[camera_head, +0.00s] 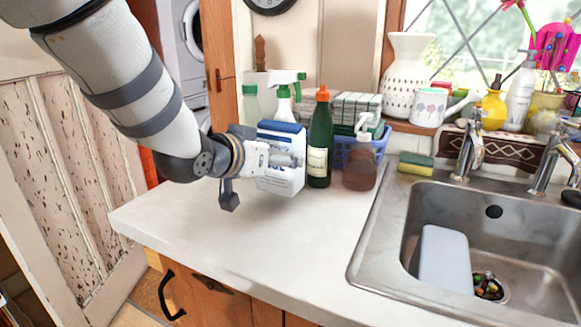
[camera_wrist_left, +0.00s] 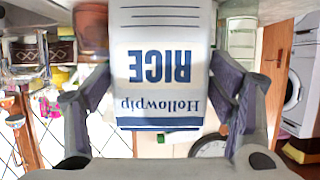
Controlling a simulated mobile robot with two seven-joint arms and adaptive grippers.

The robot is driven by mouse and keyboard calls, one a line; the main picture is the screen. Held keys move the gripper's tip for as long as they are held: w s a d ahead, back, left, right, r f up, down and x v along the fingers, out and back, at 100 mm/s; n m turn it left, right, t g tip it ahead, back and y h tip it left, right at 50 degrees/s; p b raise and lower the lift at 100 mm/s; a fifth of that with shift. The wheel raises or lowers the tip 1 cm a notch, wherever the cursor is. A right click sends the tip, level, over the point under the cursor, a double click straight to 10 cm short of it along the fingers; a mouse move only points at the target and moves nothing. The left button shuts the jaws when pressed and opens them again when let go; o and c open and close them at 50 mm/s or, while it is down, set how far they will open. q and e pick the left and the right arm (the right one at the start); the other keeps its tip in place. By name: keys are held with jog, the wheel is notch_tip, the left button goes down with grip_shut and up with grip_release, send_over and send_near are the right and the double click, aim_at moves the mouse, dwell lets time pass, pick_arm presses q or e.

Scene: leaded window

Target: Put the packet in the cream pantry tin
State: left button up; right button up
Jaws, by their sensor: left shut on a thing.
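The packet (camera_head: 284,182) is a white box with blue bands, standing upright in the head view. In the left wrist view its printed face (camera_wrist_left: 160,68) reads "Hollowpip RICE" upside down. My left gripper (camera_head: 287,160) comes in from the left and is shut on the packet. A grey finger lies against each side of it in the left wrist view. I cannot tell whether the packet's base touches the counter. I see no cream pantry tin in either view. My right gripper is not in view.
A dark green bottle (camera_head: 319,145) stands just right of the packet, with a brown soap pump bottle (camera_head: 359,168) beyond it. Spray bottles are behind the packet. A steel sink (camera_head: 385,250) fills the right. The white counter (camera_head: 250,245) in front is clear.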

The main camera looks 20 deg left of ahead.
aim_at(273, 174)
pick_arm(q)
jog(key=f, duration=0.3)
jog(key=shift+w+d+f, duration=0.1)
jog(key=shift+w+f, duration=0.15)
jog(key=shift+w, duration=0.1)
jog(key=shift+s+r, duration=0.15)
jog(key=shift+s, duration=0.15)
jog(key=o, duration=1.2)
jog(key=shift+f, duration=0.3)
jog(key=o, duration=0.4)
